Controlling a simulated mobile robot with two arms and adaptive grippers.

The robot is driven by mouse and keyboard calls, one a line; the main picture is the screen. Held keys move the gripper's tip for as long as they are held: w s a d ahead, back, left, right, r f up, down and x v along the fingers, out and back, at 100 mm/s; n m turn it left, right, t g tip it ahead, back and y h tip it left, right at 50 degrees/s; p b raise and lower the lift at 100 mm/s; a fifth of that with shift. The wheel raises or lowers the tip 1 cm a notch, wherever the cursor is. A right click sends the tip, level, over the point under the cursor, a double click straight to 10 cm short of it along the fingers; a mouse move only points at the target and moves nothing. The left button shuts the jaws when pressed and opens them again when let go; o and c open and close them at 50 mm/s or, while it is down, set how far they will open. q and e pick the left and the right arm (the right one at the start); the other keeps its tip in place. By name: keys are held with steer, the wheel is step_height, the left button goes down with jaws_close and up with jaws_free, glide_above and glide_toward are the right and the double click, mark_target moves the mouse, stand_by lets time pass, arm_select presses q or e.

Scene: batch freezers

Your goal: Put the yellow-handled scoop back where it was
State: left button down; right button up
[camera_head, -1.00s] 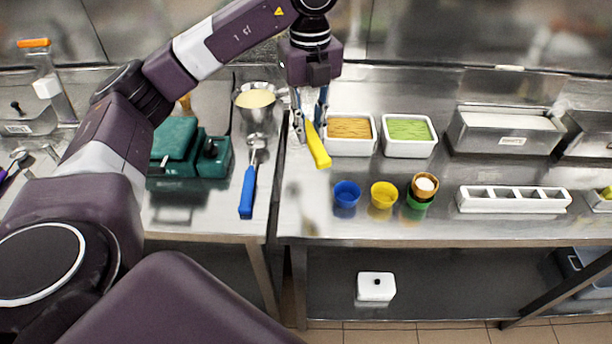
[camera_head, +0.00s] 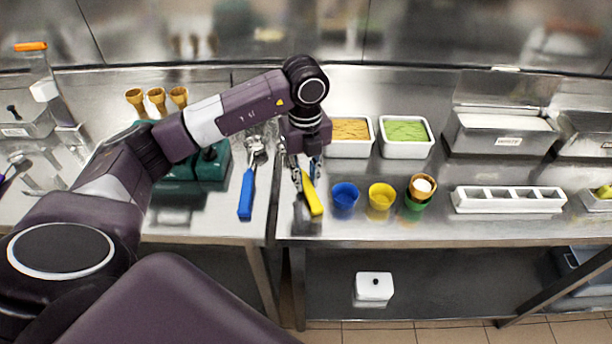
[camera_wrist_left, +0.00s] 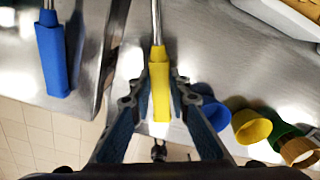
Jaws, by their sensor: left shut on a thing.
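The scoop's yellow handle (camera_head: 313,198) shows at the front left of the right-hand counter, in line with the blue and yellow cups. My left gripper (camera_head: 306,182) points down and is shut on this handle. In the left wrist view the yellow handle (camera_wrist_left: 159,88) lies between the two fingers, and its metal shaft runs off the top edge. The scoop's head is hidden behind my gripper in the head view and outside the wrist view. Whether the scoop touches the counter, I cannot tell. My right gripper is not in view.
A blue-handled scoop (camera_head: 247,192) lies on the left counter, across the gap. A blue cup (camera_head: 345,196), a yellow cup (camera_head: 382,197) and stacked brown and green cups stand close on the right. White tubs of tan (camera_head: 350,129) and green (camera_head: 406,132) food stand behind.

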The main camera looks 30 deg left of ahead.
arm_select(q)
steer(key=shift+f, duration=0.2)
steer(key=c, duration=1.8)
jaws_free()
steer(key=shift+r, duration=0.1)
